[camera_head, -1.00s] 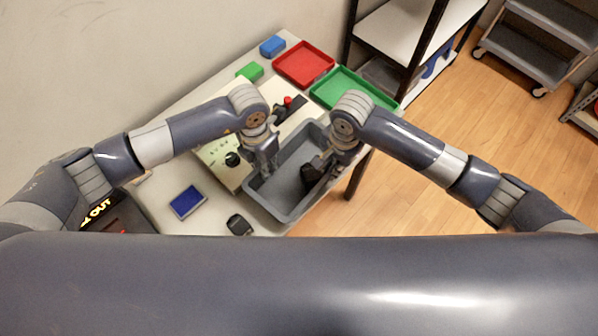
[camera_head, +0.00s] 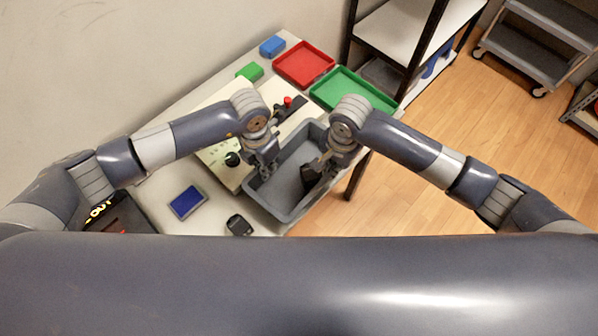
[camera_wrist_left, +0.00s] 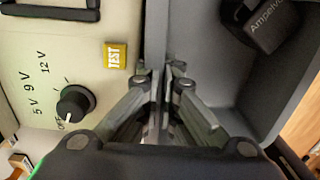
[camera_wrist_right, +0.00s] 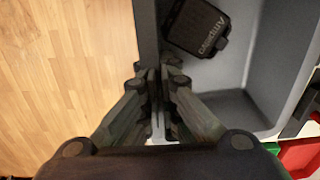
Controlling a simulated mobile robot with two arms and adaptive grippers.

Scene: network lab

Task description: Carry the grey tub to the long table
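The grey tub (camera_head: 292,178) stands at the front edge of the table in the head view. A black adapter-like block (camera_wrist_right: 198,27) lettered "Ampelvo" lies inside it; it also shows in the left wrist view (camera_wrist_left: 268,22). My left gripper (camera_head: 268,172) is at the tub's left wall, and in the left wrist view its fingers (camera_wrist_left: 162,82) close on that wall. My right gripper (camera_head: 322,166) is at the opposite wall, and in the right wrist view its fingers (camera_wrist_right: 156,80) close on that wall. Which table is the long table I cannot tell.
A cream tester box (camera_wrist_left: 50,60) with a dial stands close against the tub's left side. A green tray (camera_head: 352,90), a red tray (camera_head: 303,64), a blue box (camera_head: 187,203) and a black gadget (camera_head: 239,225) share the table. A shelf (camera_head: 400,30) stands behind; wooden floor lies open right.

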